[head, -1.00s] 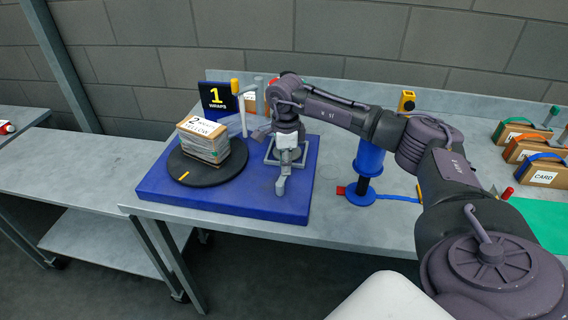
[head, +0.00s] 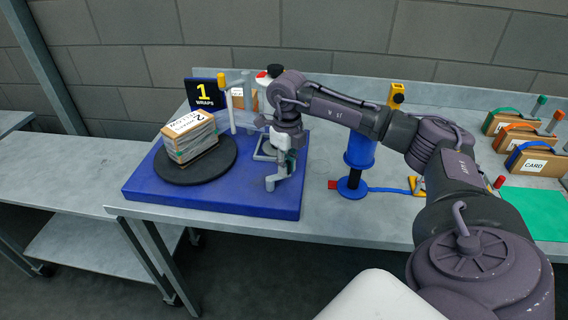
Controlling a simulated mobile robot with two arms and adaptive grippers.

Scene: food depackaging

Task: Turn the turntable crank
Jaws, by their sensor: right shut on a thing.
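The black round turntable (head: 214,172) sits on a blue base (head: 212,204) on the metal table. A plastic-wrapped box (head: 195,146) with a label showing "2" stands on the turntable. The light-grey crank (head: 277,180) is at the right of the base. My right gripper (head: 283,143) reaches down over it from the right and is shut on it. The gripper's own wrist hides the fingertips and part of the crank. My left gripper is out of view.
A blue stand (head: 358,160) is to the right. Several cartons (head: 533,162) and a green mat (head: 535,211) lie far right.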

